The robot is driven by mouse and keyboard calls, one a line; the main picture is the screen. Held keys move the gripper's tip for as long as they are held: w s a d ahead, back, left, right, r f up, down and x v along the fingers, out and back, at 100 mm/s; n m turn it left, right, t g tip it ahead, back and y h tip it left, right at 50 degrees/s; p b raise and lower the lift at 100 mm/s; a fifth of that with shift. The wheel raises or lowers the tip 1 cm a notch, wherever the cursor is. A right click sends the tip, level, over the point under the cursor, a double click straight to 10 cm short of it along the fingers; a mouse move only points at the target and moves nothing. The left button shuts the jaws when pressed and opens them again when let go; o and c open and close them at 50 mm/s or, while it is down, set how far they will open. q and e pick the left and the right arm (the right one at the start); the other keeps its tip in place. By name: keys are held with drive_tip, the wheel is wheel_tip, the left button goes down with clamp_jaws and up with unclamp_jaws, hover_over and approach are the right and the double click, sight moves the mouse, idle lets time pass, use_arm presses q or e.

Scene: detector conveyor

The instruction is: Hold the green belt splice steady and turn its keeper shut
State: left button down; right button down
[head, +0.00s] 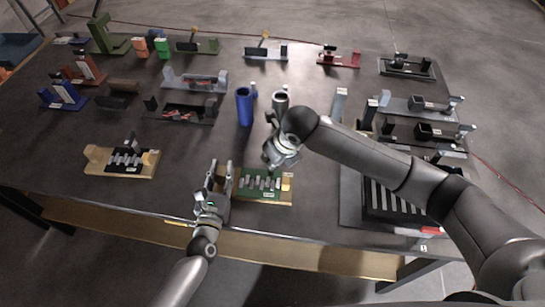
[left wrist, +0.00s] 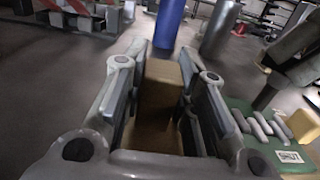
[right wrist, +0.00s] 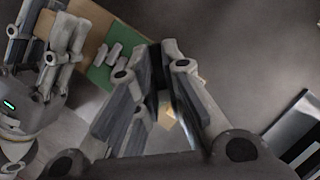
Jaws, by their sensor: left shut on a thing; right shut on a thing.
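The green belt splice (head: 262,193) lies on a tan wooden base near the table's front edge, with pale grey bars across it. It also shows in the left wrist view (left wrist: 265,148) and right wrist view (right wrist: 100,76). My left gripper (head: 221,172) is shut on the tan end block (left wrist: 160,88) at the splice's left end. My right gripper (head: 272,163) is over the splice's far side, shut on the dark keeper (left wrist: 265,96), which stands up from the splice. The right fingers hide most of the keeper in the head view.
A similar splice on a wooden base (head: 97,157) lies to the left. A blue cylinder (head: 244,107) and a grey cylinder (head: 280,100) stand behind. A dark striped tray (head: 390,200) is to the right. Several fixtures fill the back of the table.

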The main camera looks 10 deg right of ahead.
drive_tip(key=c, duration=1.5)
unclamp_jaws()
drive_tip(key=shift+c, duration=0.2)
drive_tip(key=v, duration=1.2)
